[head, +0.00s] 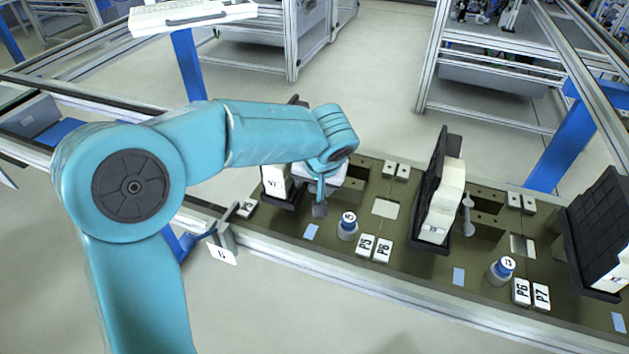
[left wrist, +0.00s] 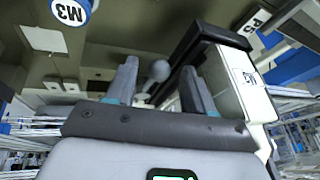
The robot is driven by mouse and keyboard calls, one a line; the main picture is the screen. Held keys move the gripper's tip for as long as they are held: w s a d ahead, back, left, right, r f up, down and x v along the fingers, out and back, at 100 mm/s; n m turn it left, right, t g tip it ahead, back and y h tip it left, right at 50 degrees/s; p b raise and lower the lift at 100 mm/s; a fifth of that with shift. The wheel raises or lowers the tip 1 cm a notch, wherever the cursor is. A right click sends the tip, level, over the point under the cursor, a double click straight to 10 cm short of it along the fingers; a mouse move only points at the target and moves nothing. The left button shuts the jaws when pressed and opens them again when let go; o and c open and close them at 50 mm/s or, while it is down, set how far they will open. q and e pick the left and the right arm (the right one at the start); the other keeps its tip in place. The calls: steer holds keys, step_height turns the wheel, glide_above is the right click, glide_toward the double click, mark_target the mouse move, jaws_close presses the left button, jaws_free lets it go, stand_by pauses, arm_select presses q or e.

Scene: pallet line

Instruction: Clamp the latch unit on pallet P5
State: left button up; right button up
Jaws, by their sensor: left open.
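The P5 label plate (head: 366,246) sits on the olive pallet deck, in front of my left arm; a P5 tag (left wrist: 256,22) also shows at the upper right of the left wrist view. A black-and-white unit (head: 275,183) stands beside my left gripper, partly hidden by the arm; its white side (left wrist: 245,85) is right of the fingers in the wrist view. My left gripper (head: 320,195) is open and points down. In the wrist view its fingers (left wrist: 160,88) stand apart, with a grey ball knob (left wrist: 158,70) showing between them, not visibly gripped. My right gripper is not seen.
A blue-capped cylinder (head: 348,226) stands close right of my left gripper. A second black-and-white unit (head: 440,200) with a ball-ended lever (head: 467,214) stands farther right, then a third black unit (head: 600,235). A metal rail (head: 400,301) runs along the front.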

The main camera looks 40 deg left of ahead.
arm_select(q)
steer(key=shift+w+f, duration=0.2)
steer(key=shift+r, duration=0.1)
steer(key=shift+s, duration=0.15)
steer(key=c, duration=0.4)
jaws_close()
